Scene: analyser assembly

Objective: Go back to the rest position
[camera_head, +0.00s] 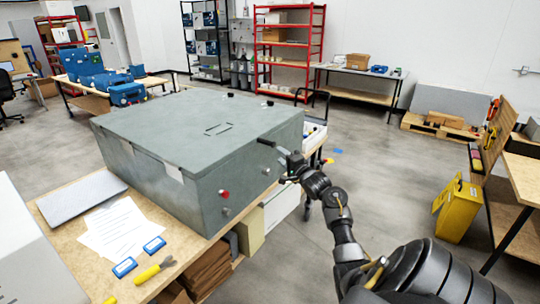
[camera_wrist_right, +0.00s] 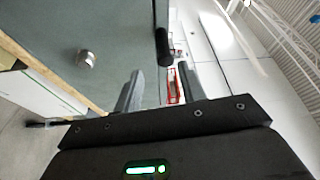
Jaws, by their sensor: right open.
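My right gripper (camera_head: 285,168) is beside the right-hand side of the large grey-green analyser box (camera_head: 200,120) on the workbench. In the right wrist view, its two fingers (camera_wrist_right: 160,88) are apart with nothing between them. A black peg-like handle (camera_wrist_right: 163,47) sticks out from the box just beyond the fingertips; in the head view this dark handle (camera_head: 266,142) shows close to the gripper. A silver knob (camera_wrist_right: 86,58) is on the same side of the box. My left gripper does not show.
The workbench (camera_head: 75,221) holds a closed laptop-like slab (camera_head: 80,196), paper sheets (camera_head: 118,230), blue-edged labels and a yellow-handled tool (camera_head: 152,270). A yellow container (camera_head: 455,210) stands on the floor at right.

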